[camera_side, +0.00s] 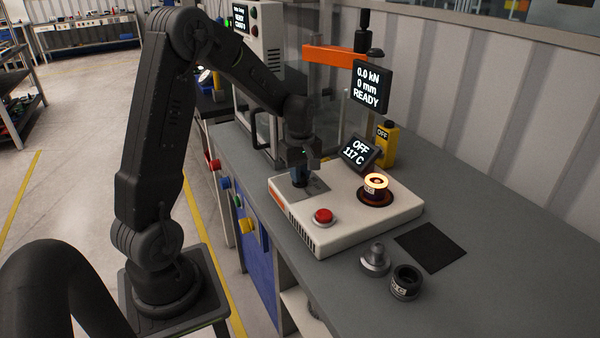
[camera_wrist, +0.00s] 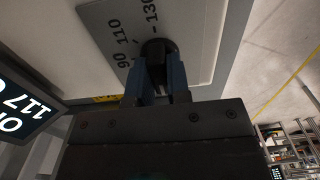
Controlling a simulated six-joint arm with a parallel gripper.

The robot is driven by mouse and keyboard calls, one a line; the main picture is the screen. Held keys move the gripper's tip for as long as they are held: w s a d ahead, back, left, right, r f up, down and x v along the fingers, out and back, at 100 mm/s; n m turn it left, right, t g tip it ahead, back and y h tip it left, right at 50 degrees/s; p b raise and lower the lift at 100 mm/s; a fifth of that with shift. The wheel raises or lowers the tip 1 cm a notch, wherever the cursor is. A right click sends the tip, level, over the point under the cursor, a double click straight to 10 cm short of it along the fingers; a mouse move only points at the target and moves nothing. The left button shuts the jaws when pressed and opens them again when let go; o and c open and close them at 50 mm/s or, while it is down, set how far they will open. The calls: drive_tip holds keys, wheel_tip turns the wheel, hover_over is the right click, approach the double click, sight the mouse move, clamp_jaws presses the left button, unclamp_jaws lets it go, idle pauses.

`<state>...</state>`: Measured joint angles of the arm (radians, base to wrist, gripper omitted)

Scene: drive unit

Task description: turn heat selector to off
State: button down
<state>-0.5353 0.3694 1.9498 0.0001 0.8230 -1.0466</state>
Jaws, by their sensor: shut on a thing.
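The heat selector is a dark round knob (camera_wrist: 158,47) on a grey dial plate (camera_wrist: 190,22) marked 90, 110 and 130 in the wrist view. My gripper (camera_wrist: 157,72) is shut on the knob, with a blue finger on each side. In the side view my gripper (camera_side: 300,178) reaches down to the dial plate (camera_side: 317,188) on the white heater unit (camera_side: 345,228) and hides most of the knob. The knob's pointer cannot be made out.
A glowing ring-shaped part (camera_side: 376,182) sits on the heater's right side, and a red button (camera_side: 323,216) is at its front. A metal part (camera_side: 375,260), a dark ring (camera_side: 405,282) and a black mat (camera_side: 430,247) lie to the right. A press display (camera_side: 371,87) stands behind.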

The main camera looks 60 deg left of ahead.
idle(0.3)
drive_tip(key=c, duration=1.1)
unclamp_jaws()
drive_tip(key=shift+r, duration=0.15)
wheel_tip(320, 180, up, 14)
drive_tip(key=shift+f, duration=0.2)
